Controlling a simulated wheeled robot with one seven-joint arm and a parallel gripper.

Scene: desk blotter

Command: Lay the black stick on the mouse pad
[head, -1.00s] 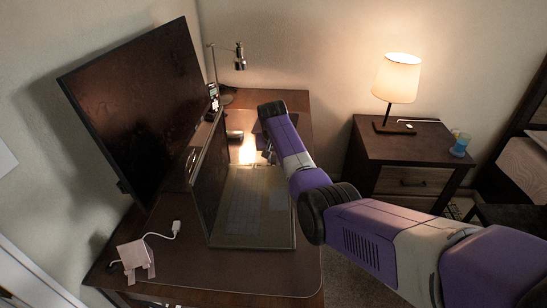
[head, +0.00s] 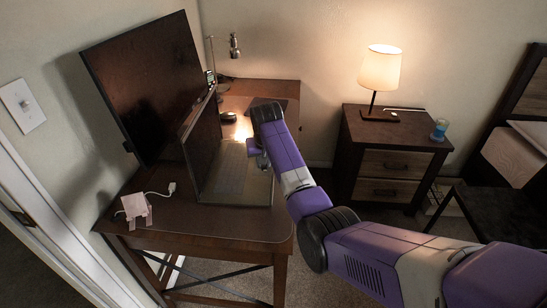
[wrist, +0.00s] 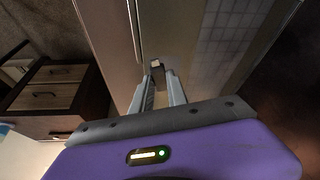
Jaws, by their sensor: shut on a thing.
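My gripper (wrist: 161,84) is shut on a small dark thing with a pale end, which I take to be the black stick (wrist: 157,68). The fingers hide much of it. In the head view my gripper (head: 263,161) is partly hidden by my own arm, above the right side of the open laptop, and the stick cannot be made out. A dark flat patch, seemingly the mouse pad (head: 279,104), lies on the desk beyond the laptop, partly behind my arm.
The open laptop (head: 228,190) stands on the desk, its screen upright at left. A large monitor (head: 145,85) rises behind it. A pink animal-shaped thing (head: 134,207) with a white cable sits at the front left. A nightstand (head: 390,150) with a lit lamp (head: 381,68) stands right.

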